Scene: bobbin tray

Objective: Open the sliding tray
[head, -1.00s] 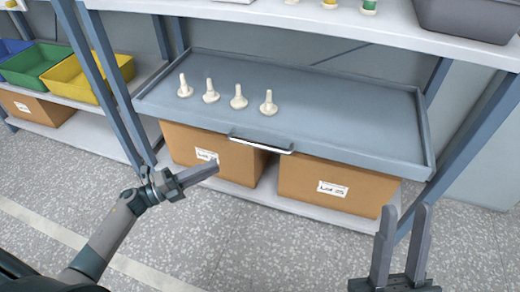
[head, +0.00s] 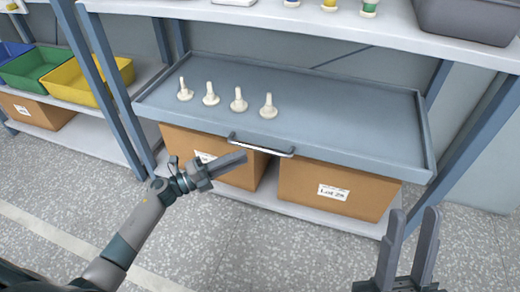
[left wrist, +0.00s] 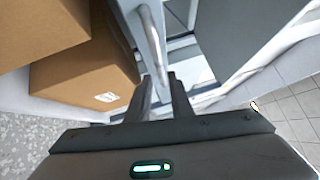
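The grey sliding tray (head: 340,103) sits in the shelf frame, with several cream bobbin pegs (head: 239,101) standing on it. Its metal bar handle (head: 262,148) is on the middle of the front edge. My left gripper (head: 243,158) is just below and in front of the handle, to its left. In the left wrist view, the handle (left wrist: 151,45) runs toward the gap between the two parted fingertips of my left gripper (left wrist: 161,82). I cannot tell whether they touch it. My right gripper (head: 413,212) is open and empty at the lower right, away from the tray.
Two cardboard boxes (head: 340,188) stand on the lower shelf beneath the tray. An upper shelf (head: 310,20) holds a dark grey bin (head: 468,18). A yellow bin (head: 88,80) and a green bin (head: 38,65) are at the left. The floor in front is clear.

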